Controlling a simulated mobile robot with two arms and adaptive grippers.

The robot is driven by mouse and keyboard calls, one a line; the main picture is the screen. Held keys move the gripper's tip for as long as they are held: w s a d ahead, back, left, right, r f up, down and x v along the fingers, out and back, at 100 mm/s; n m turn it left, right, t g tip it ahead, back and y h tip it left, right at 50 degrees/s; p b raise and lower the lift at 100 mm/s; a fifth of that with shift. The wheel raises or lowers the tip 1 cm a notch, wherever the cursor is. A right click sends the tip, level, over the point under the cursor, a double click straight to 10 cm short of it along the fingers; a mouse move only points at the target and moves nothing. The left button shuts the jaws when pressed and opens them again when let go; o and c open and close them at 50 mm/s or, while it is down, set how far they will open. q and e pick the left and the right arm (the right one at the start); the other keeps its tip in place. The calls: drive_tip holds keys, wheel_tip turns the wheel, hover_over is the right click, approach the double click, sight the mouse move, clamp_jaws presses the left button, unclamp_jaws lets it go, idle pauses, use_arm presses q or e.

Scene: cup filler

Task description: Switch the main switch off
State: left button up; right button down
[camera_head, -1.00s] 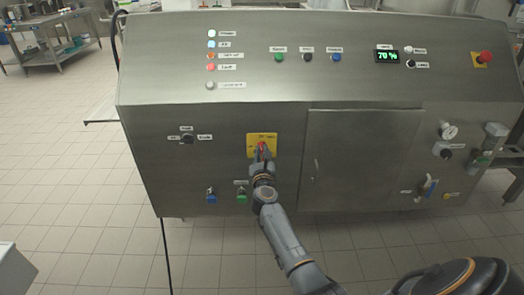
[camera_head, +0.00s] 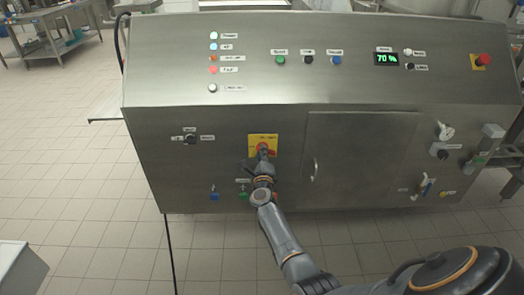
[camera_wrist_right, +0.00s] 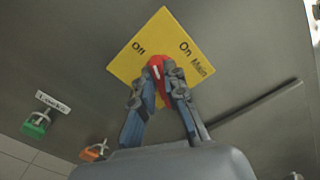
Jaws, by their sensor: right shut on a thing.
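The main switch is a red knob (camera_head: 263,148) on a yellow plate (camera_head: 256,138) on the front of the steel machine. In the right wrist view the yellow plate (camera_wrist_right: 131,62) stands as a diamond with "Off" at its left and "On" and "Main" at its right. The red knob (camera_wrist_right: 157,64) has a white mark and sits between the fingertips. My right gripper (camera_head: 263,155) is shut on the knob, one finger on each side; it also shows in the right wrist view (camera_wrist_right: 159,82). The fingers hide part of the knob. My left gripper is not in view.
A selector (camera_head: 190,139) sits left of the plate. A blue fitting (camera_head: 214,194) and a green fitting (camera_head: 243,194) are below. A door handle (camera_head: 314,168) is close on the right. Lit lamps (camera_head: 213,47) and a 70% display (camera_head: 387,58) are above.

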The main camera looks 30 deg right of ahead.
drive_tip(key=n+p, duration=0.1)
drive_tip(key=n, duration=0.4)
drive_tip(key=shift+f, duration=0.15)
drive_tip(key=shift+n+p, duration=0.3)
idle(0.3)
drive_tip(key=c, duration=1.4)
unclamp_jaws()
drive_tip(key=shift+s+a, duration=0.1)
drive_tip(key=v, duration=0.7)
drive_tip(key=shift+s, duration=0.15)
